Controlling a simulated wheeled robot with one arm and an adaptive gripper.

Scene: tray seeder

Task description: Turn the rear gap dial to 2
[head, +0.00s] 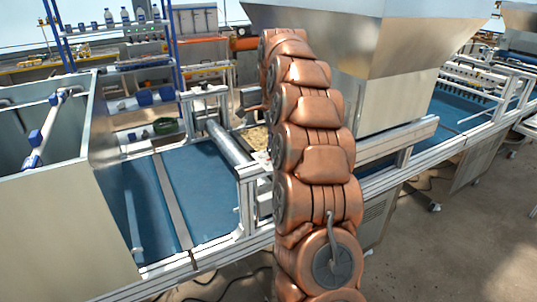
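I cannot make out the rear gap dial in the head view; it is either hidden or too small to tell. My copper-coloured arm rises through the middle of the picture and covers part of the seeder behind it. My gripper is not visible; the far end of the arm turns away at the top, beside the large metal hopper (410,45). A metal roller (227,142) lies across the conveyor line just left of my arm. Small grey parts show between the roller and the arm, too unclear to name.
A blue conveyor belt (200,185) runs in an aluminium frame at left, beside a large grey bin (60,225). A shelf with several bottles (125,18) stands behind. Another belt (455,108) continues at right. The floor (470,240) at front right is clear.

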